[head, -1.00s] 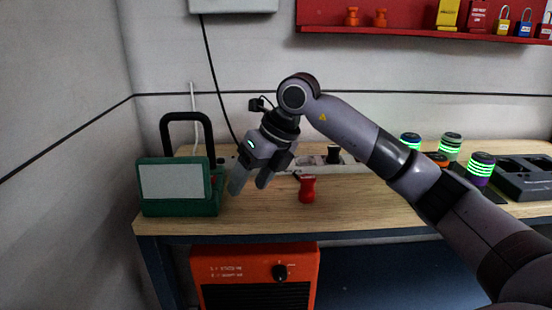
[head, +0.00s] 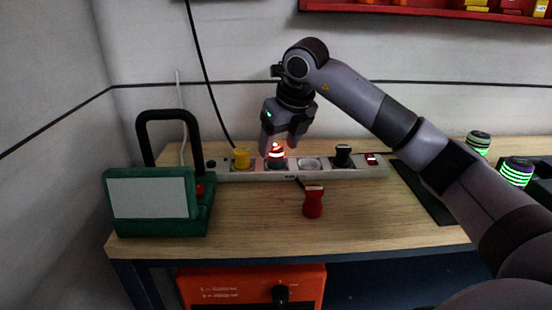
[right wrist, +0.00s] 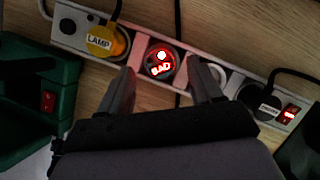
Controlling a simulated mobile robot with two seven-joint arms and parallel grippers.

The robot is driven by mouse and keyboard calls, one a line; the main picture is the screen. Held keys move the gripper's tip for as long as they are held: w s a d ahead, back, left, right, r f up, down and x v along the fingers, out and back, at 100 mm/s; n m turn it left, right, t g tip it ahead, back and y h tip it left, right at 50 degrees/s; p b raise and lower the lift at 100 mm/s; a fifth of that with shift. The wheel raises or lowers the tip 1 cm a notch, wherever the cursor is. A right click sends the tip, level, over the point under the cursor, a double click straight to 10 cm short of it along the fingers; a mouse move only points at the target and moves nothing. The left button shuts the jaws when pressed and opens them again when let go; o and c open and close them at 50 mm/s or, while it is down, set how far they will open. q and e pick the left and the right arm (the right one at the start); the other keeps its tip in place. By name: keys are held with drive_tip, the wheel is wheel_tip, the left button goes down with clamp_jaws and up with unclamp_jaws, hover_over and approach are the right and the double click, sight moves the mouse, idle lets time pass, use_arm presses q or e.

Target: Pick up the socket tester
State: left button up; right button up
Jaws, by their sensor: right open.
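My left gripper is not in view.
A yellow plug marked LAMP (right wrist: 103,42) sits left of the tester, an empty socket (head: 310,163) and a black plug (head: 343,155) right. A red handled object (head: 313,201) stands in front. A green case (head: 152,198) is left. The front tabletop is mostly clear.

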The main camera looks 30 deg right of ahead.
sight(277, 148)
drive_tip(key=x, duration=0.3)
drive_tip(key=shift+w+f, duration=0.15)
drive_tip(key=shift+w, duration=0.05)
drive_tip(key=shift+c, duration=0.4)
drive_tip(key=c, duration=1.1)
